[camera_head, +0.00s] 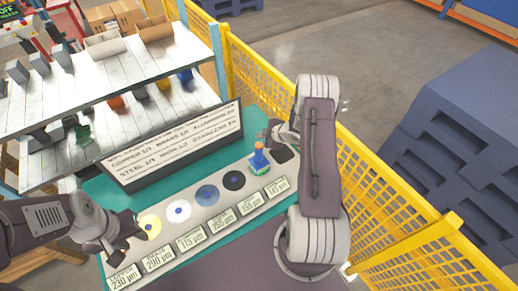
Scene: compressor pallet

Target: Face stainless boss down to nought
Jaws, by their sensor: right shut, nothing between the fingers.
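A light panel (202,217) carries a row of round bosses, with yellow (150,226), pale (179,210), blue-grey (206,194) and black (233,180) ones visible. A blue tool with an orange top (258,160) stands upright at the right end of the row and hides what is under it. The label nearest it (277,187) reads 145 µm; its material name is too small to read. My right gripper (272,133) is shut and empty, just above and right of the tool, apart from it. My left gripper (138,232) is beside the yellow boss; its finger gap is unclear.
A sign (175,145) listing metals with fractions stands behind the row. A dark pad (282,154) lies right of the tool. White shelves (120,85) with parts stand behind. Yellow mesh fencing (400,215) runs along the right side, with blue blocks (450,140) beyond.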

